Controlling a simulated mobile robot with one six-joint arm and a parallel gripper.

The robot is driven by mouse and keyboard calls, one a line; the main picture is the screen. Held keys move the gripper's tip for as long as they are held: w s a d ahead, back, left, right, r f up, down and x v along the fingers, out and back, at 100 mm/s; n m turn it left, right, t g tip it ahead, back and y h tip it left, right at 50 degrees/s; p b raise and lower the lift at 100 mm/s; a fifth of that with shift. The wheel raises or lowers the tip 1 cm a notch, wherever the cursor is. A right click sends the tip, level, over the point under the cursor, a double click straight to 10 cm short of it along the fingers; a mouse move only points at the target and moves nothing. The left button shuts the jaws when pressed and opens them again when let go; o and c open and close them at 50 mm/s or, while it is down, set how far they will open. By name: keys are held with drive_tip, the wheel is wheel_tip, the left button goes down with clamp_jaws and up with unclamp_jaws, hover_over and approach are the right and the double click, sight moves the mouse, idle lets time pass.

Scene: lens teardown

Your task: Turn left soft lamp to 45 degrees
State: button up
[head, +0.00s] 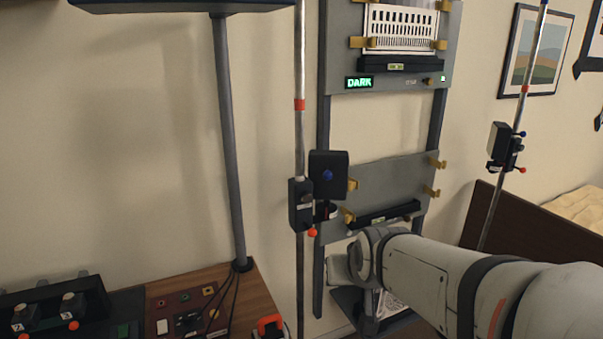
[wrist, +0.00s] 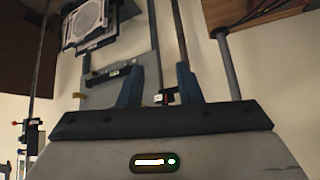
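The left soft lamp (head: 328,175) is a dark box-shaped head with a blue knob, mounted on the left silver pole. Its black clamp (head: 300,205) grips the pole, with a red knob at the lower right. I cannot read its angle. My gripper (wrist: 158,72) shows in the wrist view with two dark blue fingers apart and nothing held between them. A small black-and-red part (wrist: 167,97) shows beyond the gap between the fingers, not clearly identifiable. In the head view my arm reaches in from the right, below the lamp; the fingertips cannot be made out there.
A right lamp (head: 503,147) hangs on another pole. A grey rack (head: 385,180) with brass clips and a chart (head: 401,27) stands behind the left pole. A wooden bench (head: 180,283) with controls is at lower left, carrying a grey post (head: 229,140).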

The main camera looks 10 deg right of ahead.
drive_tip(key=w+r+t, duration=0.3)
drive_tip(key=w+t, duration=0.1)
drive_tip(key=w, duration=0.5)
drive_tip(key=m+t, duration=0.2)
drive_tip(key=t, duration=0.3)
approach(327, 172)
drive_tip(key=w+f, duration=0.3)
drive_tip(key=w, duration=0.1)
drive_tip(key=shift+w+r+t+h, duration=0.3)
drive_tip(key=shift+r+t+h, duration=0.1)
drive_tip(key=shift+t, duration=0.2)
drive_tip(key=shift+w+r, duration=0.1)
drive_tip(key=shift+w, duration=0.25)
drive_tip(key=w+p, duration=0.2)
drive_tip(key=w, duration=0.4)
drive_tip(key=shift+w+d, duration=0.15)
drive_tip(key=shift+w, duration=0.25)
drive_tip(key=shift+c, duration=0.3)
clamp_jaws()
